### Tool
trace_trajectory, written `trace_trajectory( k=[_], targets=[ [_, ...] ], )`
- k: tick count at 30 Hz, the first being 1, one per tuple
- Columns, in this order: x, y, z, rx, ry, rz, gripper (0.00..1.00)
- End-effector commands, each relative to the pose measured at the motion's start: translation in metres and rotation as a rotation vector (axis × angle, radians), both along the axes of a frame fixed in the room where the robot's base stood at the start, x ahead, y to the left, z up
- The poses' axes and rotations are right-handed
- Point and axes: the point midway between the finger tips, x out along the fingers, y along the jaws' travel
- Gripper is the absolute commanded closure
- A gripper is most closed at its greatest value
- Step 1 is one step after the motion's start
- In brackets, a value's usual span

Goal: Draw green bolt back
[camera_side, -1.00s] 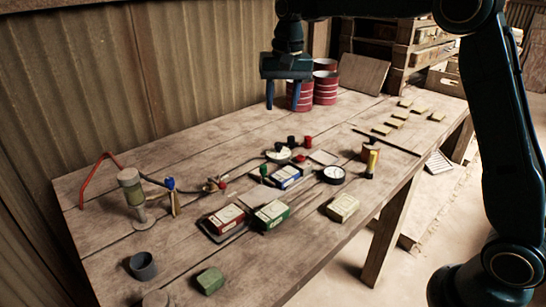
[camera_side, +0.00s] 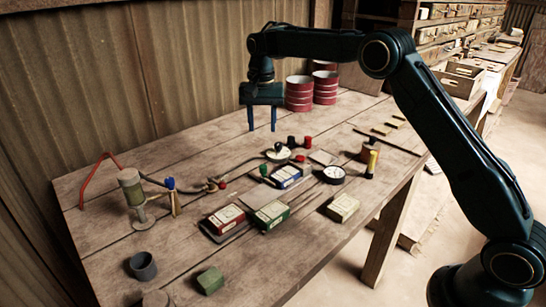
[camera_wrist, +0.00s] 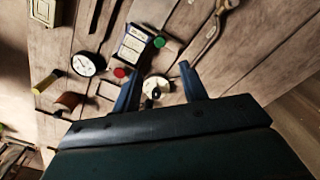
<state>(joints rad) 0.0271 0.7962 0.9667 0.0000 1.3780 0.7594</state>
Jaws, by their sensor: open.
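A green knob (camera_side: 263,171), likely the end of the green bolt, is at the near left of the blue box (camera_side: 286,176) on the table. It also shows in the wrist view (camera_wrist: 159,41), beside the blue box (camera_wrist: 134,47). The shaft of the bolt is too small to make out. A red knob (camera_side: 300,158) is at the far side of the same box. My gripper (camera_side: 262,129) is open and empty, pointing down above the table, behind the green knob. In the wrist view my gripper (camera_wrist: 160,70) has its fingers spread, with the green knob beyond them.
A white round dial (camera_side: 278,155) and dark and red caps (camera_side: 307,141) stand close by. A black gauge (camera_side: 333,175) is to the right. Red (camera_side: 226,217) and green (camera_side: 270,214) boxes lie in front. Red tins (camera_side: 299,94) stand behind.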

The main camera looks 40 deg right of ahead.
Motion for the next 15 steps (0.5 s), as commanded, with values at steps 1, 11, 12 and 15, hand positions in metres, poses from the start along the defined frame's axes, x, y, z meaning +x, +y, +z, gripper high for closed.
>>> trace_trajectory(
  k=[1,11,12,15],
  targets=[
    [0.000,0.000,-0.003,0.000,0.001,0.000,0.57],
    [-0.001,0.000,-0.038,0.000,0.004,0.001,0.57],
    [-0.001,0.000,-0.044,0.000,0.006,0.001,0.57],
    [-0.001,0.000,-0.059,0.000,0.004,0.001,0.57]
  ],
)
